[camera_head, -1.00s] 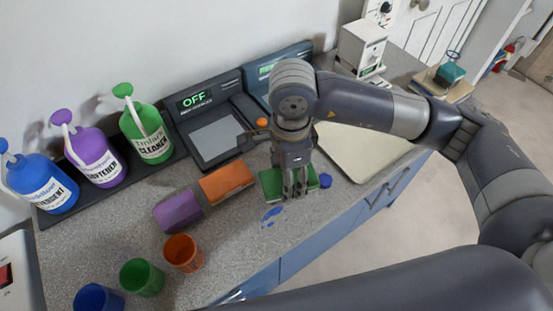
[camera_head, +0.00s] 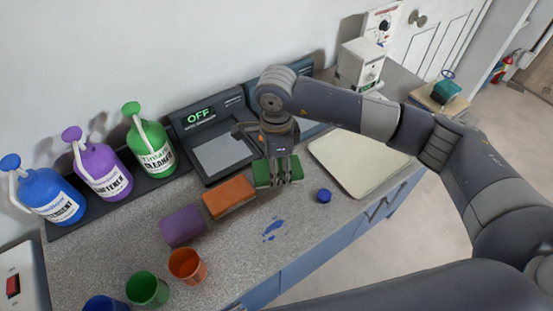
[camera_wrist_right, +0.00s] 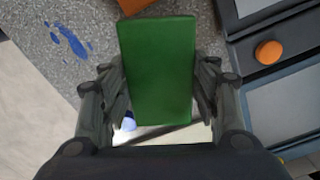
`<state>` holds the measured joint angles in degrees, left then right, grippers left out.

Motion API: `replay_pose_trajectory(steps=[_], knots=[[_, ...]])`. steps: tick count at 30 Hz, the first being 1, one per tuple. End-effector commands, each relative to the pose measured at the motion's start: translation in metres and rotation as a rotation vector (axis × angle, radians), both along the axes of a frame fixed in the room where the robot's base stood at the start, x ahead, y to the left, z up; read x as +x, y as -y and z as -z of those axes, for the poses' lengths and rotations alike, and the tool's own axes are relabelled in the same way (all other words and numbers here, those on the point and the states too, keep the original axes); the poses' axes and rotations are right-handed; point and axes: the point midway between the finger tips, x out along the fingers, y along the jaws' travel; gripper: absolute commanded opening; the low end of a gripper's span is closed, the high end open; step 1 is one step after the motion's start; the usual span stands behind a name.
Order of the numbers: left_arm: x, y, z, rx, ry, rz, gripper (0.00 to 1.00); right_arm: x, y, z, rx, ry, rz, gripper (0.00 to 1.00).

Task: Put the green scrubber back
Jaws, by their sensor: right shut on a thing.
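The green scrubber (camera_head: 262,174) is a green block in my right gripper (camera_head: 284,180), at the middle of the counter in the head view. In the right wrist view the scrubber (camera_wrist_right: 158,70) fills the space between the fingers of my right gripper (camera_wrist_right: 160,95), which is shut on it. The orange scrubber (camera_head: 229,197) and the purple scrubber (camera_head: 182,226) lie in a row to its left. I cannot tell for sure whether the green one touches the counter. My left gripper is not in view.
A scale (camera_head: 222,155) reading OFF stands behind. Blue, purple and green bottles (camera_head: 150,146) stand at the left back. Cups (camera_head: 188,266) are at the front left. A blue cap (camera_head: 323,196), blue smear (camera_head: 273,229) and pale board (camera_head: 358,162) lie to the right and front.

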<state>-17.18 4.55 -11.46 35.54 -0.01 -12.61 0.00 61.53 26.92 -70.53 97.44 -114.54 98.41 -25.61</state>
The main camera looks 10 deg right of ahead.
Motion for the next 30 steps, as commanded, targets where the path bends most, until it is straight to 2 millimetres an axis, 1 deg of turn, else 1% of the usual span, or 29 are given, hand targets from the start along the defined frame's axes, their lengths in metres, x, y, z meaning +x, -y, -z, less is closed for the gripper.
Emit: replay_pose_trajectory(steps=[1,3,8,11,16,19,26,30], knots=[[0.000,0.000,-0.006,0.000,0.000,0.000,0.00,0.009,0.002,-0.002,-0.002,0.000,0.004,0.34],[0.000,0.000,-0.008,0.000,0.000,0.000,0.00,0.019,0.003,-0.001,-0.001,0.000,0.002,0.34],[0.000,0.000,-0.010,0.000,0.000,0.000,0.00,0.031,0.006,0.002,-0.001,0.000,-0.001,0.34],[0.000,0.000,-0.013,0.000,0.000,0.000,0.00,0.032,0.006,0.005,-0.001,-0.002,0.000,0.34],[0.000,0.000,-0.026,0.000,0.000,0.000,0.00,0.031,0.006,0.026,-0.001,-0.004,0.000,0.34],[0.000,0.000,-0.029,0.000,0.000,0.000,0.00,0.032,0.006,0.037,0.000,-0.002,0.000,0.34],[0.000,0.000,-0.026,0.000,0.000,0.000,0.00,0.032,0.006,0.039,-0.001,0.001,-0.001,0.34],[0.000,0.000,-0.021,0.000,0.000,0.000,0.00,0.032,0.006,0.043,-0.001,0.001,-0.001,0.34]])
